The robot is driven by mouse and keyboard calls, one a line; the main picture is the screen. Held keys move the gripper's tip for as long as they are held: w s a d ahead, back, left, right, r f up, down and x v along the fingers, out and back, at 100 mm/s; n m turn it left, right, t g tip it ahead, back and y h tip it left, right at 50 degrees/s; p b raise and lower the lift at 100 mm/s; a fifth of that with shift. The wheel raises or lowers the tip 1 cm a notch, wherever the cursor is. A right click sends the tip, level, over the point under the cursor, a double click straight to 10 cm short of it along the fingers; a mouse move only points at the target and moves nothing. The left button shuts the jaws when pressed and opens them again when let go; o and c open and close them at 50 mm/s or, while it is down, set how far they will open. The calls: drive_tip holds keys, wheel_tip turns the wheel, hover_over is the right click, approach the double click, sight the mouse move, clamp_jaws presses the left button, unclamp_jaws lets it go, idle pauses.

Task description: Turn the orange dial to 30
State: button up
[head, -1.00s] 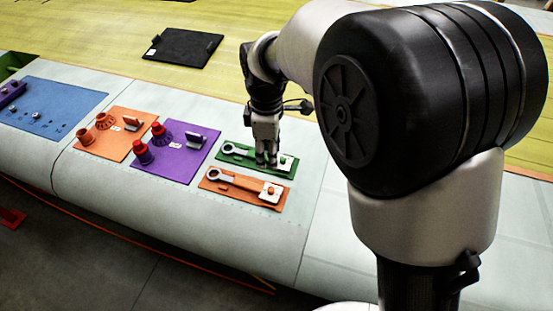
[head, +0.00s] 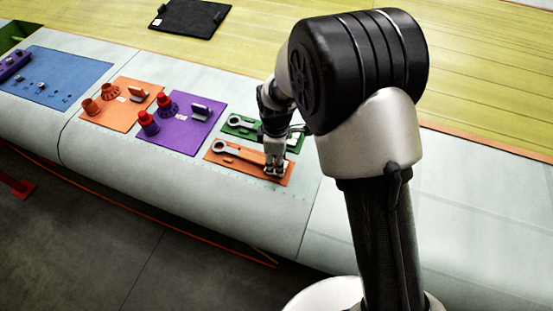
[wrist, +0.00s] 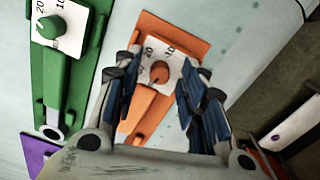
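The orange dial (wrist: 160,73) is a small round knob on a white scale card in the wrist view. The numbers 20 and 10 show on the card; its lower part is hidden by my fingers, and I cannot read the dial's setting. The card is on an orange panel (wrist: 171,25), which lies on the grey wing skin in the head view (head: 222,157). My gripper (wrist: 159,68) is open, with one finger on each side of the dial; contact cannot be told. In the head view, my gripper (head: 275,170) covers the dial at the panel's right end.
A green panel (wrist: 95,15) with a green dial (wrist: 49,28) lies close beside the orange one. A purple panel (head: 190,140) and an orange panel with red-brown fittings (head: 122,93) are further left. The wing skin right of the dial panels is clear.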

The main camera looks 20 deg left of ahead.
drive_tip(key=shift+c, duration=0.2)
clamp_jaws()
idle(0.3)
